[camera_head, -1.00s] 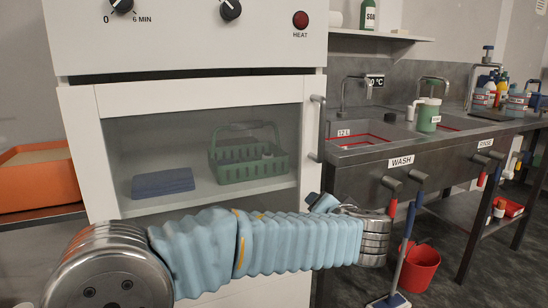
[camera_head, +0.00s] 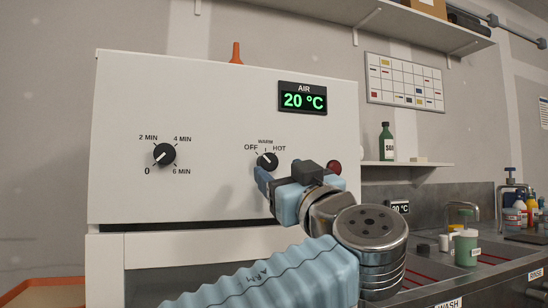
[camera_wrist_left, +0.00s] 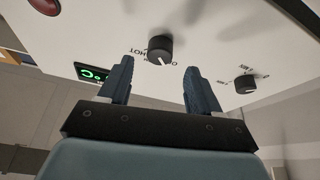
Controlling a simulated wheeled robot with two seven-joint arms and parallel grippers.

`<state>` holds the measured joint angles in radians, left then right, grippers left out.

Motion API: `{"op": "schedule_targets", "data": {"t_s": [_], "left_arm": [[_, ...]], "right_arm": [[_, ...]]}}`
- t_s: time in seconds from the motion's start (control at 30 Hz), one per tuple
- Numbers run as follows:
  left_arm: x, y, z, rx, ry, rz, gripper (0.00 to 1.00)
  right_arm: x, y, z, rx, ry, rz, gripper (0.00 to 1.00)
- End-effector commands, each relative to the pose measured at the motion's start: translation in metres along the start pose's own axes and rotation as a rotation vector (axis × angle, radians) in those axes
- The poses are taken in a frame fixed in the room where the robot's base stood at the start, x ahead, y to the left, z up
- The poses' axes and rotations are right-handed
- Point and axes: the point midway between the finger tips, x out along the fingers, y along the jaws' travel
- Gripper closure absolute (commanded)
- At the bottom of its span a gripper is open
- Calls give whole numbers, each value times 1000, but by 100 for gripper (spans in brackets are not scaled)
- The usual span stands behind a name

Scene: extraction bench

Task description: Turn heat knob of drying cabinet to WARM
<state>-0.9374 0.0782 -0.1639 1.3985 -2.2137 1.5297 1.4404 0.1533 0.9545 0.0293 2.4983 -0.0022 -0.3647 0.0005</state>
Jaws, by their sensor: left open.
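The heat knob (camera_head: 267,161) is a black dial on the white drying cabinet (camera_head: 200,110), with OFF, WARM and HOT marked around it. Its white pointer mark leans to the upper left, toward OFF. My left gripper (camera_head: 265,183) is just below the knob in the head view, partly hidden by its own body. In the left wrist view the blue fingers of my left gripper (camera_wrist_left: 159,65) are open and empty, and the heat knob (camera_wrist_left: 160,49) stands ahead of the gap between them. The fingers appear apart from the knob. My right gripper is out of view.
A timer knob (camera_head: 164,154) is left of the heat knob. A red lamp (camera_head: 334,167) sits close to its right, beside my wrist. A green AIR display (camera_head: 302,99) reads 20 °C above. The panel between the two knobs is clear.

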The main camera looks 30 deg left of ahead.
Motion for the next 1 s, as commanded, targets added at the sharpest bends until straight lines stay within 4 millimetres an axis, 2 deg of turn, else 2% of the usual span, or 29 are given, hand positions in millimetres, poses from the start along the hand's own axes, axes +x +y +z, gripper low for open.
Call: {"op": "schedule_targets", "data": {"t_s": [0.03, 0.1, 0.23, 0.6, 0.67, 0.9, 1.0], "left_arm": [[12, 0, -3, 1, 0, -4, 37], [23, 0, -3, 0, 0, -2, 37], [37, 1, -2, 1, 0, 0, 37], [43, 0, 1, 1, 0, 1, 37], [43, 0, 1, 1, 0, 1, 44], [43, 0, 0, 1, 0, 1, 81], [43, 0, 0, 1, 0, 1, 93]], "right_arm": [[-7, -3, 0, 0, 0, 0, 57], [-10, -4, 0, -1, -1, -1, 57], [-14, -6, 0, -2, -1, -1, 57], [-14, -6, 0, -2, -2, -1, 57], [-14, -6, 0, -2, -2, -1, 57], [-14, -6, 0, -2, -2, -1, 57], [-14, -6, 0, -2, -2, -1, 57]]}}
